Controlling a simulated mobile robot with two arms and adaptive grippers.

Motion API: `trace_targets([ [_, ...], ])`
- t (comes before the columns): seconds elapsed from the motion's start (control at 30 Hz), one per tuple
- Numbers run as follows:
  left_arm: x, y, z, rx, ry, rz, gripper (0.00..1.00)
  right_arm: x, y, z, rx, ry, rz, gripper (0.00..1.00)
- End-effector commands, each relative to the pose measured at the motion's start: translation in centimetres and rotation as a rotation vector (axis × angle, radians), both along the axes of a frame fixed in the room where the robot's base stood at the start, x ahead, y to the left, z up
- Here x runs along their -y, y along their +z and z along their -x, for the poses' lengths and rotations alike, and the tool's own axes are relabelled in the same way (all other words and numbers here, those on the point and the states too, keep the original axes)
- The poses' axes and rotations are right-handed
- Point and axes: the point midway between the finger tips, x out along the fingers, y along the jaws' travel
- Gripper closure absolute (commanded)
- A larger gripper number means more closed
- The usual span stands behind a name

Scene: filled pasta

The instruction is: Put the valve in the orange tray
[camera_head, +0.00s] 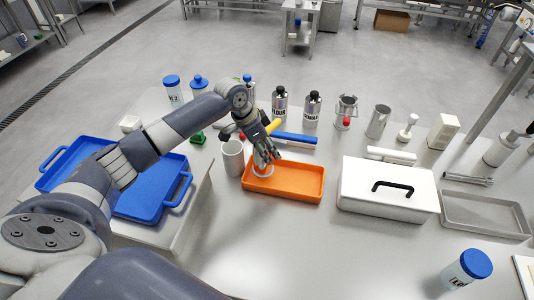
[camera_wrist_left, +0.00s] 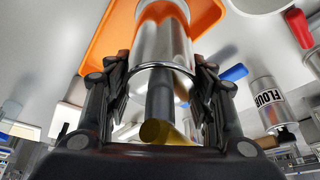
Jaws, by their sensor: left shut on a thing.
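The valve is a shiny metal cylinder with a dark stem and a yellow handle; its yellow handle (camera_head: 273,126) shows above my left gripper (camera_head: 267,150) in the head view. My left gripper is shut on the valve (camera_wrist_left: 163,45), which fills the middle of the left wrist view. The orange tray (camera_head: 300,185) lies on the table below, and the valve's lower end is over or in its left part. I cannot tell whether it touches the tray floor. The tray also shows in the left wrist view (camera_wrist_left: 118,42). My right gripper is out of view.
A white cup (camera_head: 233,158) stands close left of the tray. A white box with a black handle (camera_head: 380,203) is to its right. Blue trays (camera_head: 165,183) lie at the left. Labelled bottles (camera_head: 279,106) stand behind. The front table is mostly clear.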

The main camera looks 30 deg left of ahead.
Motion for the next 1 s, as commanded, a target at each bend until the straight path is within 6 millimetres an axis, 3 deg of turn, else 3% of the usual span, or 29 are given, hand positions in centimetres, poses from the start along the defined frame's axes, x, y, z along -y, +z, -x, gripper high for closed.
trace_targets([
  [0.1, -0.1, -0.2, -0.2, 0.001, 0.001, 0.002, 0.90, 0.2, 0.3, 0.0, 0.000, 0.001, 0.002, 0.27],
  [0.37, -0.1, -3.2, -0.2, 0.001, 0.001, 0.002, 0.90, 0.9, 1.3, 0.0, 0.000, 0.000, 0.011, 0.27],
  [0.73, -0.1, -3.7, -0.2, 0.002, 0.000, 0.002, 0.90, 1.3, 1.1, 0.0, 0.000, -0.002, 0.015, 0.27],
  [0.77, -0.1, -3.9, -0.1, -0.001, 0.000, 0.001, 0.47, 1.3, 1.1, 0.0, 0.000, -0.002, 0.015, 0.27],
  [0.8, -0.1, -3.8, -0.1, -0.001, 0.000, 0.001, 0.38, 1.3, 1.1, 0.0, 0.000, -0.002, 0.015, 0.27],
  [0.87, -0.1, -3.9, -0.1, -0.001, 0.000, 0.001, 0.30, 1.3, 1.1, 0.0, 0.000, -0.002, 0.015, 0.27],
  [1.0, -0.1, -3.8, -0.1, -0.001, 0.000, 0.001, 0.30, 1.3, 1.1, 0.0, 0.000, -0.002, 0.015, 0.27],
])
